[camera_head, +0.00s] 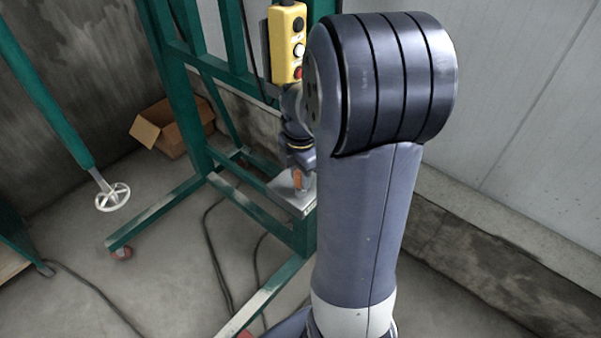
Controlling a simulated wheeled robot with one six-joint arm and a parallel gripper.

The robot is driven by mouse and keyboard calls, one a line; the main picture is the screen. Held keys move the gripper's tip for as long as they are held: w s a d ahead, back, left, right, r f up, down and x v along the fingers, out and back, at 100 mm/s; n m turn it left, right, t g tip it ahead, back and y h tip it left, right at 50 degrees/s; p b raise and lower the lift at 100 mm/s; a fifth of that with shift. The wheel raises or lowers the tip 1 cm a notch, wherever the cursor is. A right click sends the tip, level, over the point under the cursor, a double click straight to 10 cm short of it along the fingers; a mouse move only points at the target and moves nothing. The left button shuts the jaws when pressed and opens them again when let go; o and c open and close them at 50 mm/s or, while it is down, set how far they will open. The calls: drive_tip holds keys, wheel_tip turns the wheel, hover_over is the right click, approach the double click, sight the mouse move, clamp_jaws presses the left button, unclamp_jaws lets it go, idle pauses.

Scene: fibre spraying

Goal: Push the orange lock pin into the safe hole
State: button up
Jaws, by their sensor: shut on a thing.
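My gripper (298,172) is small and far down in the head view, beside the green frame and partly hidden behind my own arm. It is shut on the orange lock pin (297,180), which shows as a small orange patch at the fingertips. Just below is a light grey plate (280,190) fixed on the lower part of the green frame. The safe hole cannot be made out. Whether the pin's tip touches the plate or a hole is too small to tell.
The green steel frame (182,105) stands on the floor. A yellow button box (287,45) hangs on it. An open cardboard box (172,128) lies behind. Dark cables (212,255) cross the floor. Walls close off the back and right.

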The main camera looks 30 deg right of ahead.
drive_tip(key=shift+f+b, duration=0.4)
drive_tip(key=shift+f, duration=0.3)
drive_tip(key=o, duration=1.1)
drive_tip(key=shift+c, duration=0.2)
drive_tip(key=shift+r, duration=0.15)
wheel_tip(320, 180, up, 11)
drive_tip(key=shift+f, duration=0.15)
drive_tip(key=shift+f+p, duration=0.35)
drive_tip(key=shift+f, duration=4.7)
drive_tip(key=shift+f, duration=0.1)
